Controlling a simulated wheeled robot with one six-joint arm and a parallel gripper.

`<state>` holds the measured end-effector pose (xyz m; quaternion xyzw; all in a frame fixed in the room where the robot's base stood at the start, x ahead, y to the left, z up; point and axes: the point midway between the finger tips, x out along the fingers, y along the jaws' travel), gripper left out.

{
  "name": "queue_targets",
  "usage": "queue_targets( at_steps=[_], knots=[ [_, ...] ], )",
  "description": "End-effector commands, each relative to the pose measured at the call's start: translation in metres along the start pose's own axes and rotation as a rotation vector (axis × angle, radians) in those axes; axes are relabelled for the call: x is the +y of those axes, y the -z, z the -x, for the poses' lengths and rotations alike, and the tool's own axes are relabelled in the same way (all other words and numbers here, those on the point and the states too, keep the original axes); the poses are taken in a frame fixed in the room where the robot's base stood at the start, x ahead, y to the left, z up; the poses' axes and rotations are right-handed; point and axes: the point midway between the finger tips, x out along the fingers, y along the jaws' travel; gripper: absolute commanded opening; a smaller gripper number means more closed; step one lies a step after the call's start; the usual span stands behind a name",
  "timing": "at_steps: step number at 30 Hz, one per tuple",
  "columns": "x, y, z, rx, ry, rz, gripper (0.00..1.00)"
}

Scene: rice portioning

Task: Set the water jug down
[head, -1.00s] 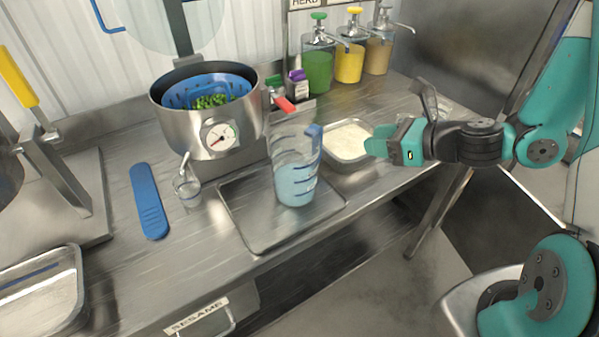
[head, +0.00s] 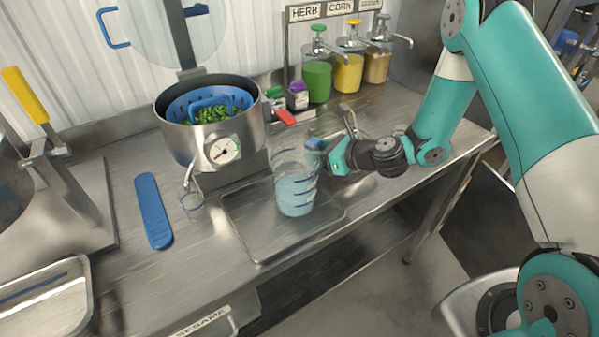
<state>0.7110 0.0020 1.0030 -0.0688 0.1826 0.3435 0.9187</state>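The clear water jug (head: 296,196), with blue markings and pale blue water in it, stands upright on a flat metal tray (head: 262,244) on the steel counter. My gripper (head: 330,152) is at the handle, on the jug's right side. The fingertips overlap the handle in this view, and I cannot tell whether they are open or closed on it.
A steel pot (head: 184,142) with a blue strainer of green pieces stands behind left. A blue flat tool (head: 153,211) and a small clear cup (head: 192,201) lie left. Pump bottles (head: 347,76) stand at the back. My arm hides the rice tray.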

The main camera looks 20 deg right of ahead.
Motion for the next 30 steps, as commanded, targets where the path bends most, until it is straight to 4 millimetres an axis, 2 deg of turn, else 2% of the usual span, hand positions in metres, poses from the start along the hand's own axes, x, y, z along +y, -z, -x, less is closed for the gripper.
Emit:
queue_targets(
  at_steps=[3, 9, 14, 15, 30],
  knots=[
    [0.0003, -0.0003, -0.0065, 0.0, -0.001, -0.001, 0.4],
    [0.0, 0.0004, -0.0068, 0.0, 0.0, -0.001, 0.38],
    [0.0001, 0.0004, -0.0067, 0.0, 0.0, -0.001, 0.01],
    [0.0001, 0.0004, -0.0066, 0.0, 0.0, -0.001, 0.0],
    [0.0, -0.0024, -0.0058, -0.002, 0.0, -0.002, 0.0]
  ],
)
